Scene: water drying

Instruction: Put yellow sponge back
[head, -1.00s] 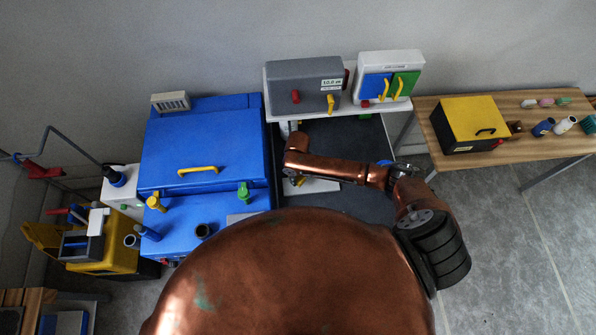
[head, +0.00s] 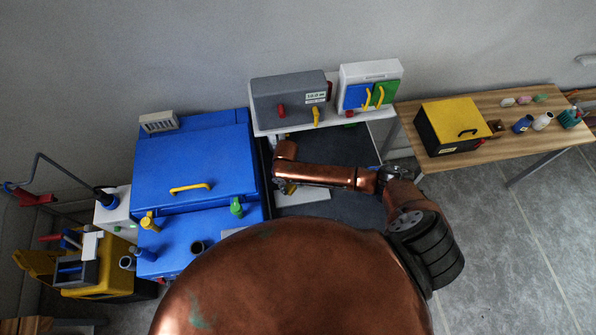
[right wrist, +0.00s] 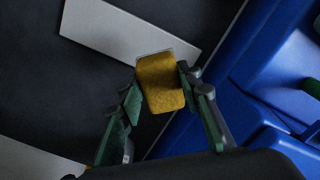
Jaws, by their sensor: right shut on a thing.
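The yellow sponge (right wrist: 160,82) shows in the right wrist view, between the fingertips of my right gripper (right wrist: 158,92). The green fingers are shut on its two sides. It is held over a dark surface, near a white flat panel (right wrist: 118,35). In the head view my right arm reaches left over the dark surface beside the blue machine (head: 195,160), and its gripper (head: 287,187) is mostly hidden below the wrist. My left gripper is not in view.
The blue machine with a yellow handle stands left of my right gripper. A shelf (head: 375,117) with a grey box (head: 290,92) and a white box (head: 372,72) is behind. A wooden table (head: 480,98) at right bears a yellow-lidded box (head: 450,122). A yellow toolbox (head: 105,285) sits at lower left.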

